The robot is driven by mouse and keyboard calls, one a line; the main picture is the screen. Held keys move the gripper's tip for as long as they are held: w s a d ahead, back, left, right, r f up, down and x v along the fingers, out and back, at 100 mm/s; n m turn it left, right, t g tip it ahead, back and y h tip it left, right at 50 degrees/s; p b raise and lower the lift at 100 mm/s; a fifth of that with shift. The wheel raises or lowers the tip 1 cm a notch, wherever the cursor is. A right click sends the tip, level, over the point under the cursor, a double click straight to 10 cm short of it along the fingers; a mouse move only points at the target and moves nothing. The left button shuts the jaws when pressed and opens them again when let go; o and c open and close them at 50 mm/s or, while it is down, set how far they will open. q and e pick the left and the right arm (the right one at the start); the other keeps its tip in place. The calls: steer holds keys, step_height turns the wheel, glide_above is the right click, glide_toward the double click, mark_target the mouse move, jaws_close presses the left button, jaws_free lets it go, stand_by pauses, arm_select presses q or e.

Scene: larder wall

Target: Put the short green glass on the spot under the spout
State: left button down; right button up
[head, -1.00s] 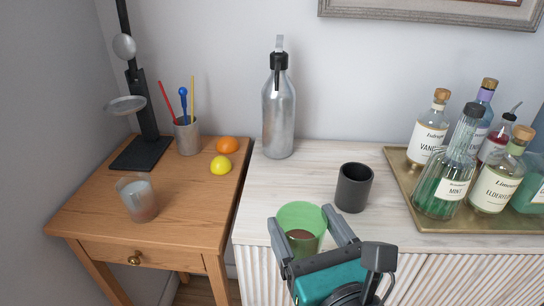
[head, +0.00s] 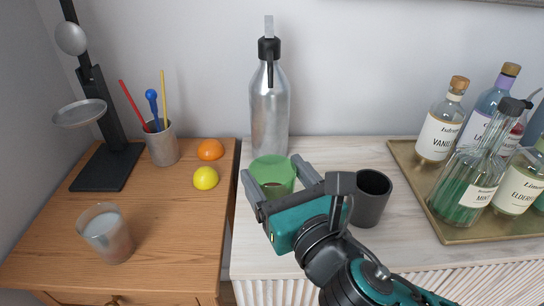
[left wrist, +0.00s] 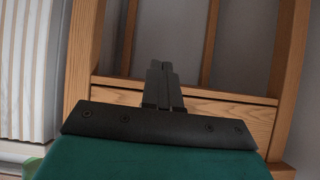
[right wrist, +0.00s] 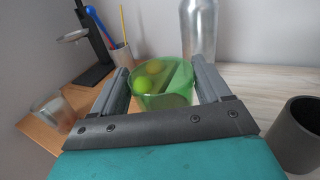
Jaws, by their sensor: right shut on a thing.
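The short green glass (head: 272,173) is between the fingers of my right gripper (head: 279,180), which is shut on it. The glass looks upright and also shows in the right wrist view (right wrist: 165,98). It is in front of the silver siphon bottle (head: 269,110), whose black head has a spout (head: 269,72) pointing down on the near side. The glass overlaps the bottle's foot, and I cannot tell whether it touches the counter. The spot under the spout is hidden. My left gripper (left wrist: 162,88) is shut and empty, low before a wooden table frame.
A dark grey cup (head: 372,200) stands close right of my right gripper. A brass tray (head: 455,232) of bottles is further right. The wooden table (head: 165,220) at left bears a frosted glass (head: 106,235), a lemon (head: 205,178), an orange (head: 210,149), a utensil pot (head: 163,146) and a black stand (head: 105,165).

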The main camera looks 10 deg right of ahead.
steer(key=w+d, duration=0.3)
steer(key=w, duration=1.2)
step_height(320, 180, down, 7)
steer(key=b, duration=0.2)
steer(key=shift+s+r+b, duration=0.1)
steer(key=shift+s+b, duration=0.05)
steer(key=shift+b, duration=0.2)
steer(key=o, duration=1.9)
steer(key=shift+c, duration=0.2)
